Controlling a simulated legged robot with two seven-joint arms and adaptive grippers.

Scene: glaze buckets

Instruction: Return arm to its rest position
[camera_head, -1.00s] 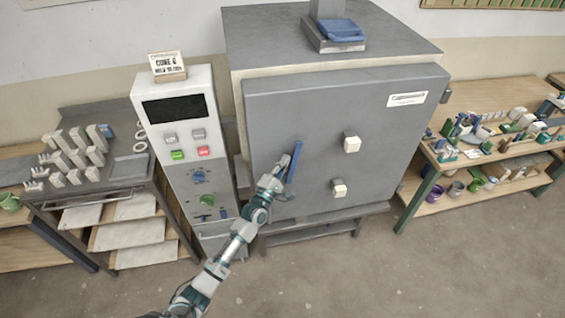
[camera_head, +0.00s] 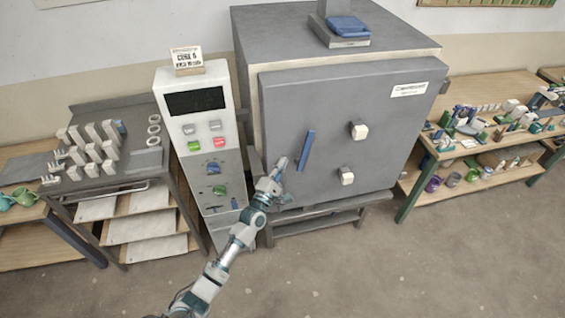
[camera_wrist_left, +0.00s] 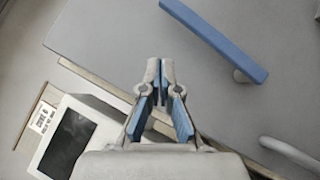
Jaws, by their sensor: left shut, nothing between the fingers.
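My left gripper (camera_head: 281,165) is in front of the closed kiln door (camera_head: 390,110), just left of and below the blue door handle (camera_head: 306,151). In the left wrist view the fingertips (camera_wrist_left: 160,70) are together with nothing between them. There the blue handle (camera_wrist_left: 215,38) lies to the right of the fingers, clear of them. My left arm reaches up from the bottom of the head view. My right gripper is not in view.
A control panel (camera_head: 208,145) with buttons and knobs stands left of the kiln. A rack (camera_head: 130,180) with white pieces on top is further left. A wooden table (camera_head: 440,148) with tools and pots is at the right. The floor in front is clear.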

